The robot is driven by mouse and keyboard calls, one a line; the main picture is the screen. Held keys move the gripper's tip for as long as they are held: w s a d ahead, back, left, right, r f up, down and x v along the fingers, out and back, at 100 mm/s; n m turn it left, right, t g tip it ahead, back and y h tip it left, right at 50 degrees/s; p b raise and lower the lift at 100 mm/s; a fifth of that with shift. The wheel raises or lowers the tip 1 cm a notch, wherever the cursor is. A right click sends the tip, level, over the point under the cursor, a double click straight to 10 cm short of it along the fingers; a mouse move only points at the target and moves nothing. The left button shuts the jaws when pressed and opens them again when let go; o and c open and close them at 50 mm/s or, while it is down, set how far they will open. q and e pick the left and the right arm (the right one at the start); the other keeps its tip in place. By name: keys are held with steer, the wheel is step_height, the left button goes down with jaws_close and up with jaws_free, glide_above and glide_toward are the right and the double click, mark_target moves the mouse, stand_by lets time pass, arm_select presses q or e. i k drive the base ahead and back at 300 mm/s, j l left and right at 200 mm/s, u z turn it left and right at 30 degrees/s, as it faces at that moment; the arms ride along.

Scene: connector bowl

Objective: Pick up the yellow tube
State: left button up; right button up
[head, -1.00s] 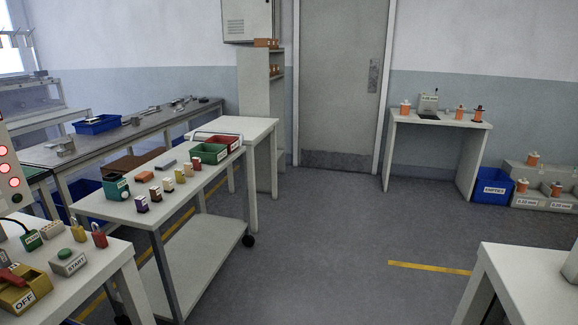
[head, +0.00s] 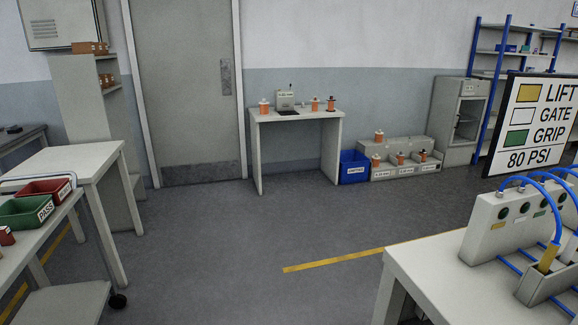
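A yellow sleeve (head: 548,257) at the end of a blue tube (head: 556,225) stands tilted in a small grey holder (head: 540,287) at the right edge of the head view. The holder is on a white table (head: 440,265). Behind it is a grey panel (head: 485,228) with several dark round ports and small coloured labels. Several blue tubes arch over the panel, and their far parts are cut off by the picture edge. Neither of my grippers is in view.
A sign (head: 535,115) reading LIFT, GATE, GRIP and 80 PSI stands behind the panel, with a yellow square beside LIFT. A cart (head: 60,255) with red and green bins is at left. The floor (head: 220,250) between cart and table is clear.

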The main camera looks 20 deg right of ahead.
mark_target(552, 250)
steer(key=i+z, duration=0.25)
steer(key=z, duration=0.15)
steer(key=i+j+z, duration=0.15)
steer(key=z, duration=0.3)
steer(key=i+j+z, duration=0.2)
steer(key=z, duration=0.2)
steer(key=i+j+z, duration=0.2)
steer(key=z, duration=0.2)
steer(key=i+j+z, duration=0.15)
steer(key=j+z, duration=0.25)
steer(key=l, duration=0.1)
